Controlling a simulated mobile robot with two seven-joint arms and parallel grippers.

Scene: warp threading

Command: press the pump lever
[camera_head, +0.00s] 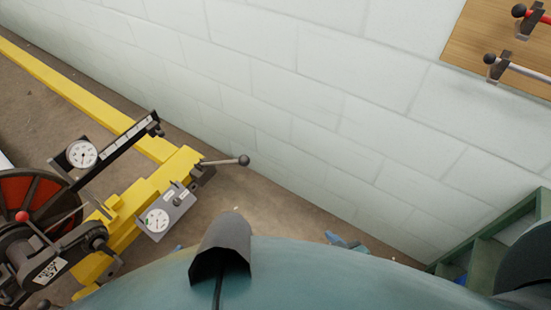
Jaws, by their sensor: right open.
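A yellow machine (165,180) stands on the floor at the left. A thin lever with a dark ball end (243,160) sticks out from its right end, close to the wall. Another lever with a red ball (22,216) stands at the lower left. I cannot tell for sure which one is the pump lever. My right gripper (346,242) shows small and blue-grey past my teal body at the bottom, open, well right of both levers and touching neither. Only a small blue bit that may be my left gripper (178,247) shows; the rest is hidden.
A dial gauge (82,153) and a grey box with a gauge (165,212) sit on the machine. A red wheel (25,189) is at left. A white block wall (320,95) runs behind. A wooden board (480,42) with tools hangs at upper right. A green frame (480,250) stands lower right.

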